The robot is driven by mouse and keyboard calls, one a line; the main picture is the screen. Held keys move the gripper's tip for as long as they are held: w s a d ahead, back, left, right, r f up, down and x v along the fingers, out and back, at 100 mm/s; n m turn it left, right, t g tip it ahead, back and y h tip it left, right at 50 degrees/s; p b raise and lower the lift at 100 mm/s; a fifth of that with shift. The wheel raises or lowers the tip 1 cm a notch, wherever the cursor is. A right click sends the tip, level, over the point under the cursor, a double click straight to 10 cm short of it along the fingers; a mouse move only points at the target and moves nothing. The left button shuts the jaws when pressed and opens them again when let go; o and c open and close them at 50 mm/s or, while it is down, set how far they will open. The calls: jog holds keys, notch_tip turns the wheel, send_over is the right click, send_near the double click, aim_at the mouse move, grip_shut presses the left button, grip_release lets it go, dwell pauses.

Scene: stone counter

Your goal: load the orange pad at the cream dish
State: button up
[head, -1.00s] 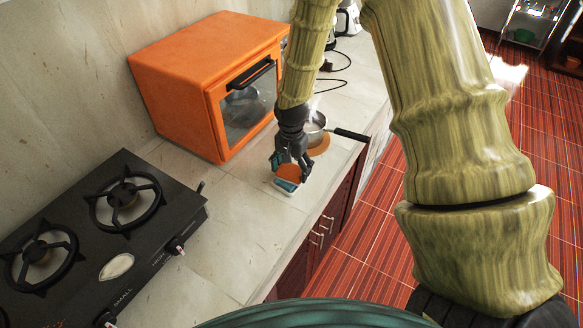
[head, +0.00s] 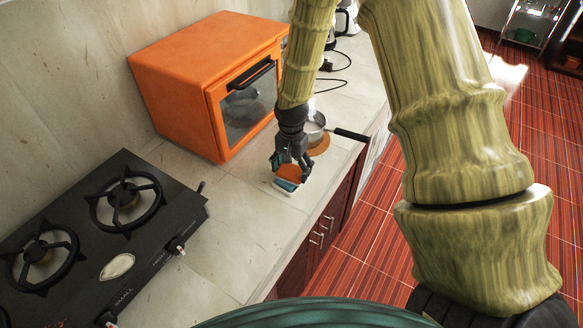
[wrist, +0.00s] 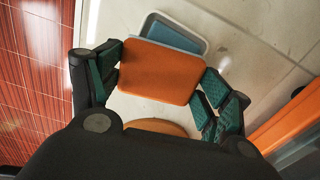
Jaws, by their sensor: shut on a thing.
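The orange pad (wrist: 158,72) is a flat rounded rectangle held between the two fingers of my gripper (wrist: 160,78). In the head view, my gripper (head: 290,165) is low over the counter, with the orange pad (head: 289,173) partly hidden by its fingers. Just below the pad is a pale-rimmed dish (head: 285,190) with a blue area inside; the wrist view shows its pale rim (wrist: 149,20) and blue part (wrist: 182,38) behind the pad. The pad covers much of the dish. I cannot tell whether they touch. A cream oval dish-like piece (head: 117,266) lies on the stove.
The black stove (head: 150,236) is at the left. An orange oven (head: 190,75) stands behind my gripper. A pot (head: 314,128) with a black handle is by a round orange-brown mat (head: 320,148). The counter (head: 225,225) between stove and dish is clear.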

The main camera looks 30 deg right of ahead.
aim_at(292, 170)
jog(key=shift+r+p, duration=2.45)
jog(key=shift+r, duration=1)
